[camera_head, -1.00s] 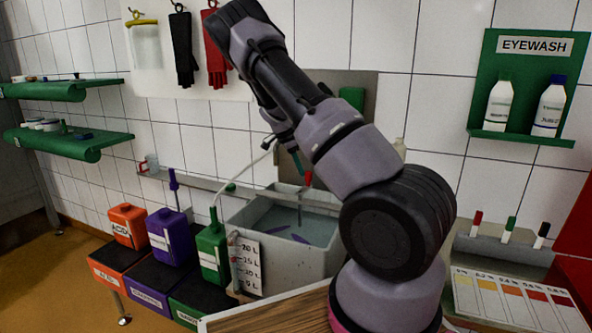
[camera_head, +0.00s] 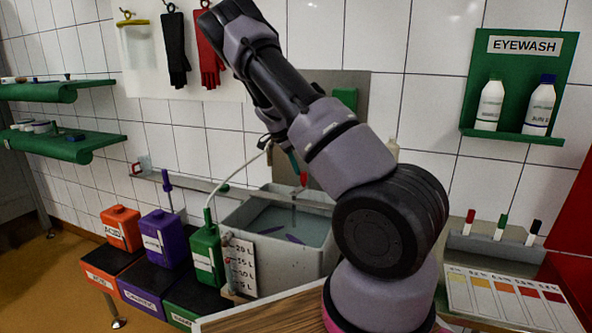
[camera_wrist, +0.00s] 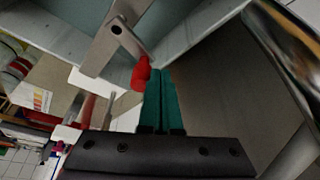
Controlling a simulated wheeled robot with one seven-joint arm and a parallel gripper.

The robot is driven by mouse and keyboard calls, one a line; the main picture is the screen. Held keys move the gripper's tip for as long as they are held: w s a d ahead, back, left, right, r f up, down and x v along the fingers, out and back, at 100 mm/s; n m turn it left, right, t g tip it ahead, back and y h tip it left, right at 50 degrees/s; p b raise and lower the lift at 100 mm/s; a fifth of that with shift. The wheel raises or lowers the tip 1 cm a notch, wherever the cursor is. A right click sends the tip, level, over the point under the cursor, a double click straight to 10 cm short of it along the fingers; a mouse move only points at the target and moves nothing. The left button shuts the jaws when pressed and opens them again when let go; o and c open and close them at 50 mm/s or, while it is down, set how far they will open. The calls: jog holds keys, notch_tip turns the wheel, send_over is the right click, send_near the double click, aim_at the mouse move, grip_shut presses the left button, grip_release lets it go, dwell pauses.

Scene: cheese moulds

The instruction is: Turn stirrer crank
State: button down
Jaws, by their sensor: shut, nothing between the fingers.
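The stirrer crank shows in the wrist view as a grey metal arm (camera_wrist: 118,38) with a red knob (camera_wrist: 141,74). My gripper (camera_wrist: 160,80) has teal fingers pressed together, with nothing between them. Their tips are right beside the red knob; whether they touch it I cannot tell. In the head view, the red knob (camera_head: 303,178) shows just below my gripper (camera_head: 295,163), over the grey tank (camera_head: 285,262). The stirrer shaft (camera_head: 294,213) goes down into the tank's liquid. My arm hides the tank's right part.
Orange (camera_head: 121,230), purple (camera_head: 167,240) and green (camera_head: 207,257) jugs stand left of the tank, with a hose from the green one. A level scale (camera_head: 241,266) is on the tank's front. An eyewash shelf (camera_head: 515,133) and a marker rack (camera_head: 490,247) are at right.

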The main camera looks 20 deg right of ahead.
aim_at(304, 173)
jog(key=c, duration=1.5)
grip_release()
jog(key=v, duration=1)
jog(key=shift+c, duration=0.2)
jog(key=o, duration=0.5)
jog(key=shift+r, duration=0.15)
jog(key=o, duration=0.5)
jog(key=shift+s+d+n, duration=0.3)
jog(key=shift+s+d, duration=0.15)
jog(key=shift+s, duration=0.05)
jog(key=shift+c, duration=0.2)
jog(key=d+f+n, duration=0.1)
jog(key=f, duration=0.2)
jog(key=s+d+f+n+t, duration=0.1)
jog(key=d+f+n, duration=0.1)
jog(key=f, duration=0.2)
jog(key=s+d+f+n+t, duration=0.1)
jog(key=f+n, duration=0.1)
jog(key=f, duration=0.2)
jog(key=shift+s+d, duration=0.15)
jog(key=shift+d, duration=0.15)
grip_shut()
